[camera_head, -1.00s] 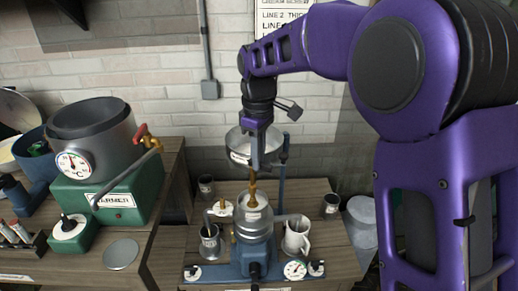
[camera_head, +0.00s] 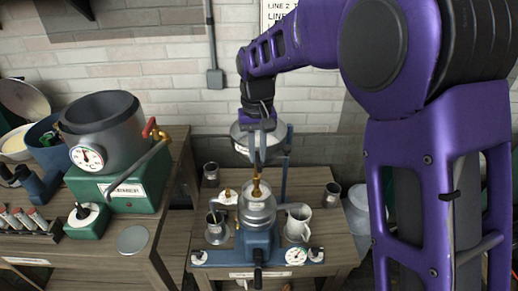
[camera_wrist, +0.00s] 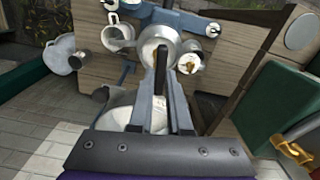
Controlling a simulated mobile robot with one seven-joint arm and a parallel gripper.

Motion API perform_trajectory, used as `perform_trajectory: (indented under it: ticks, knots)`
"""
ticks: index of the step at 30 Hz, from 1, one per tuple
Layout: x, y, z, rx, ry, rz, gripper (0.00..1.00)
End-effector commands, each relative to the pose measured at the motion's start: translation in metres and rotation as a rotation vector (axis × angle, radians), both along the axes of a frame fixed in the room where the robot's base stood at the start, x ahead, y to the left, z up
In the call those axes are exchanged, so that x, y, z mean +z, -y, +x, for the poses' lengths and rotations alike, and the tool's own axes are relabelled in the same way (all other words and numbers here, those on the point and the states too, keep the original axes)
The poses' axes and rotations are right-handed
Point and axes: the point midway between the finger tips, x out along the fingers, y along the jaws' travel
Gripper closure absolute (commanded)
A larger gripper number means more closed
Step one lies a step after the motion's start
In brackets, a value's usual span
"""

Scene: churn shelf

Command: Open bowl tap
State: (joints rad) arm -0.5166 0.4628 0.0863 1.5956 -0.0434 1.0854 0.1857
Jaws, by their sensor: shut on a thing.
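A grey metal bowl (camera_head: 240,139) stands above a blue-and-silver separator (camera_head: 257,208) on a wooden table. The brass bowl tap (camera_head: 256,189) hangs under the bowl, above the separator's top. My gripper (camera_head: 257,166) reaches down in front of the bowl, with its fingertips at the upper end of the tap. In the wrist view my gripper (camera_wrist: 160,75) is shut on a narrow dark piece, which I take as the tap's handle. Part of the pale bowl (camera_wrist: 122,117) shows behind the fingers.
A white jug (camera_head: 298,224) and a metal mug (camera_head: 216,228) stand beside the separator. Two dark cups (camera_head: 211,174) (camera_head: 332,195) stand farther back. A green warmer (camera_head: 118,188) with a grey pot (camera_head: 103,135) and a red-handled tap is at left.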

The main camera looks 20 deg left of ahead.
Motion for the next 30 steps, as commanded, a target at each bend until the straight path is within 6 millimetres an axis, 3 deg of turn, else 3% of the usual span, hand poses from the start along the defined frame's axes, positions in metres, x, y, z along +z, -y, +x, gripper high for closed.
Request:
perform_trajectory:
  ticks: [10, 26, 27, 30]
  knots:
    - [0.0009, -0.0022, -0.0005, -0.14, 0.001, 0.0, 1.0]
    - [0.0005, -0.0027, -0.0004, -0.166, 0.002, 0.001, 1.0]
    - [0.0005, -0.0026, -0.0004, -0.166, 0.002, 0.001, 0.82]
    - [0.0005, -0.0025, -0.0005, -0.165, 0.001, 0.0, 0.64]
